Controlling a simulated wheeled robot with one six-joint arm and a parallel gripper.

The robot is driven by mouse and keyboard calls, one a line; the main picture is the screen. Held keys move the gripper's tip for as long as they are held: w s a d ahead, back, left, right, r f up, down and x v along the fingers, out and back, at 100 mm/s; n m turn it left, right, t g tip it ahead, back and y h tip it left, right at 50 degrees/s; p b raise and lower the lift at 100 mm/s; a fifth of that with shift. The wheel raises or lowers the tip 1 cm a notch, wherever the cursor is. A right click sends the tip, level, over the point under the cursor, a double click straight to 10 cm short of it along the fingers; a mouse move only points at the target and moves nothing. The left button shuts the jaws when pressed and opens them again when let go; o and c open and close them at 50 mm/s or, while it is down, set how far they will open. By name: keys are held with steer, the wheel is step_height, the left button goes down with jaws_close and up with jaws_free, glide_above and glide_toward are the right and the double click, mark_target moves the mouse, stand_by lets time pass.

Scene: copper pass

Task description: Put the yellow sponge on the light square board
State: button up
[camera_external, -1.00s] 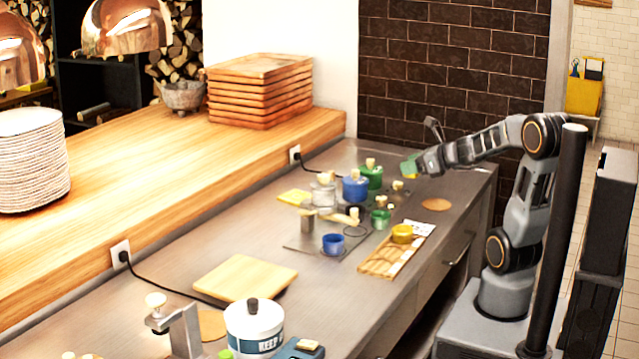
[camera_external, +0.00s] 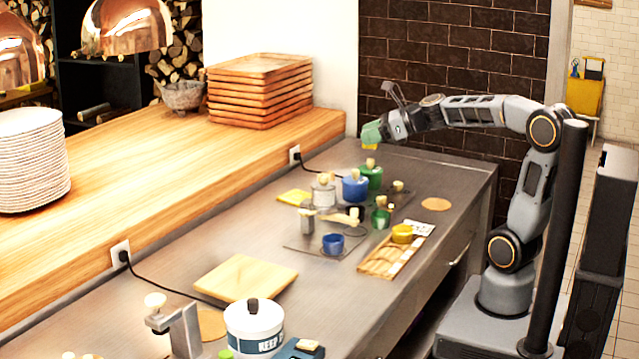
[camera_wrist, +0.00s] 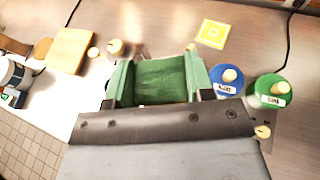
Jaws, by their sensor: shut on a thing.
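My gripper (camera_external: 373,134) is raised above the far part of the steel counter, shut on the yellow sponge (camera_external: 370,147). The sponge's yellow underside shows in the external view. In the wrist view a green face of the sponge (camera_wrist: 160,80) lies between the two fingers, and its yellow part is hidden. The light square board (camera_external: 245,277) lies flat and bare on the near part of the counter, well apart from the gripper. It also shows at upper left in the wrist view (camera_wrist: 72,50).
A white pot (camera_external: 253,327) and a grey stand (camera_external: 183,330) are near the board.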

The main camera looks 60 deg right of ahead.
steer(key=s+a+n+g+y+p, duration=0.1)
steer(key=a+n+g+y, duration=0.35)
steer(key=a, duration=1.25)
steer(key=s+a+n+g+y+p, duration=0.1)
steer(key=a+n+g+y, duration=0.3)
steer(key=a, duration=1.4)
steer(key=h, duration=0.1)
glide_above(247, 277)
steer(key=shift+n+t, duration=0.35)
steer(key=shift+t, duration=0.1)
steer(key=f, duration=1.4)
steer(key=shift+s+d+f, duration=0.15)
steer(key=shift+s+d, duration=0.15)
steer(key=shift+s, duration=0.1)
steer(key=shift+w+a+f, duration=0.25)
steer(key=shift+w+f, duration=0.1)
steer(key=shift+f, duration=0.2)
steer(key=shift+w+f, duration=0.1)
steer(key=shift+f, duration=1.5)
steer(key=shift+f, duration=0.1)
